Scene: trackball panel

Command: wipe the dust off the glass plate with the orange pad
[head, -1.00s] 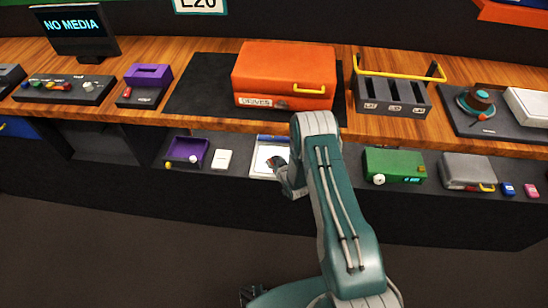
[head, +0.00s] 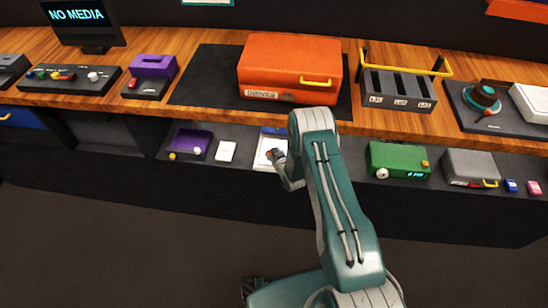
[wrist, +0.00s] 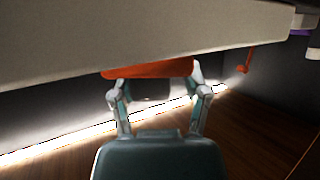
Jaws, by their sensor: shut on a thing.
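The white-framed plate (head: 263,158) lies on the lower shelf in the head view, with a blue strip at its back edge. My arm hides its right part. My gripper (head: 277,155) is over the plate's right side, with a bit of orange at its tip. In the wrist view my gripper (wrist: 152,82) is shut on the orange pad (wrist: 150,68). The pad is against or just behind the lower edge of a large pale surface that fills the top of that view. I cannot tell whether the pad touches the glass. Dust cannot be made out.
A white card (head: 226,151) and a purple tray (head: 192,143) lie left of the plate. A green box (head: 398,160) and a grey box (head: 470,167) stand to the right. An orange case (head: 290,68) sits on the wooden counter (head: 215,112) above the shelf.

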